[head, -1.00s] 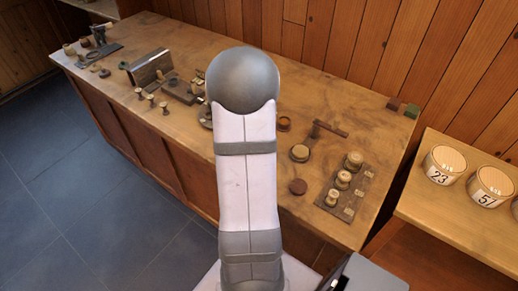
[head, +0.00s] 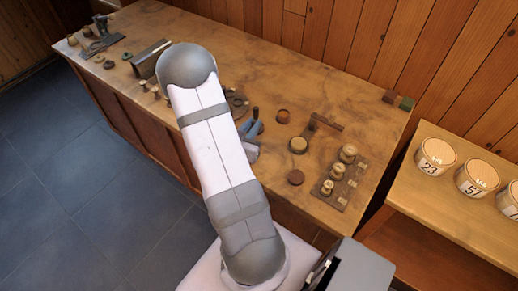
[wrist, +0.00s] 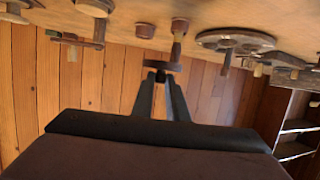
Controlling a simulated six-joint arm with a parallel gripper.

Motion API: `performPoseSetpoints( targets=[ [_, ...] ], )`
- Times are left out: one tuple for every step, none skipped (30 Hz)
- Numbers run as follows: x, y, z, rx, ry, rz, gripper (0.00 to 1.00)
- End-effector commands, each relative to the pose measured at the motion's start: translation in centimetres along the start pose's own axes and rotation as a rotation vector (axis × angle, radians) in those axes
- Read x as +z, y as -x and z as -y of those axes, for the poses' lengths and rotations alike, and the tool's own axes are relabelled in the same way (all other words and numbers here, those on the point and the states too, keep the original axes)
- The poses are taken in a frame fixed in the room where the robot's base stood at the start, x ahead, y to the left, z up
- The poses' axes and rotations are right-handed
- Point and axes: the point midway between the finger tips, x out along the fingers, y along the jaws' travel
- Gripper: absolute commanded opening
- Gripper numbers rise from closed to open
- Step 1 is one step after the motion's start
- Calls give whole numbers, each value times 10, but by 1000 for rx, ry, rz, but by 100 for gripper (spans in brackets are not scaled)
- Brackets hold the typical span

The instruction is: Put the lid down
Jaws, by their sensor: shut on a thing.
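My gripper (head: 251,128) is over the bench, left of the round boxes in the head view. In the wrist view, where the bench is along the top, my gripper (wrist: 160,80) is shut on a small dark disc, which I take as the lid (wrist: 162,66). The lid is seen nearly edge-on and appears clear of the bench top. I cannot make it out in the head view. A reddish-brown piece with a paler tapered end (wrist: 178,40) stands close beyond the lid in the wrist view.
A small round box (head: 283,116), a pale-topped round piece (head: 298,145) and a dark red disc (head: 296,177) are on the bench. A dark rack (head: 345,192) with spools stands right of them. A wheel-like piece (wrist: 236,40) is close by. Numbered pots (head: 436,155) stand on the right shelf.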

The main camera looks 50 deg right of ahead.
Motion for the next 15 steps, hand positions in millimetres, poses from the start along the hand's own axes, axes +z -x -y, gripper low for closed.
performPoseSetpoints(
  targets=[
    [-1, 6, -5, 17, -3, 0, 0],
    [-1, 8, -8, 28, -7, 0, 0],
    [-2, 11, -12, 39, -11, 1, 0],
    [-2, 12, -15, 46, -14, 0, 0],
    [-2, 13, -16, 52, -16, 0, 0],
    [-2, 15, -18, 57, -17, 1, 0],
    [-2, 15, -19, 60, -18, 1, 0],
    [-2, 16, -20, 62, -18, 1, 0],
    [-1, 16, -20, 63, -19, 1, 0],
    [0, 16, -20, 64, -19, 1, 0],
    [1, 15, -20, 64, -19, 1, 0],
    [4, 14, -20, 64, -19, 2, 0],
    [7, 13, -20, 64, -18, 2, 0],
    [11, 12, -20, 64, -18, 3, 0],
    [16, 10, -20, 64, -18, 2, 0]
  ],
)
